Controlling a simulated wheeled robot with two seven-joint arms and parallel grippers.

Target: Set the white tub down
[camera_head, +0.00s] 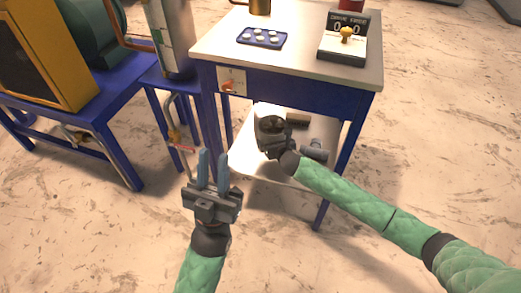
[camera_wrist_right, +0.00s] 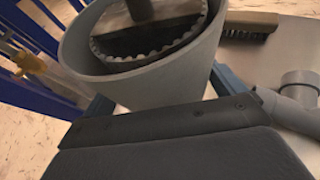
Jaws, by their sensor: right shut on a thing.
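The white tub (camera_wrist_right: 185,75) fills the upper middle of the right wrist view, with a dark part and a toothed ring inside it. My right gripper (camera_wrist_right: 162,98) is shut on the tub, one blue finger on each side. In the head view the tub (camera_head: 260,110) shows above the lower shelf (camera_head: 250,155) of the blue table, partly hidden by my right gripper (camera_head: 273,138). I cannot tell whether its base touches the shelf. My left gripper (camera_head: 212,165) is open and empty, in front of the table, fingers pointing away.
On the shelf right of the tub lie a brush (camera_wrist_right: 248,28) and a grey pipe fitting (camera_wrist_right: 297,95). The tabletop (camera_head: 300,25) above holds a blue tray (camera_head: 262,38) and a joystick box (camera_head: 343,45). A table leg (camera_head: 335,180) stands close to my right arm.

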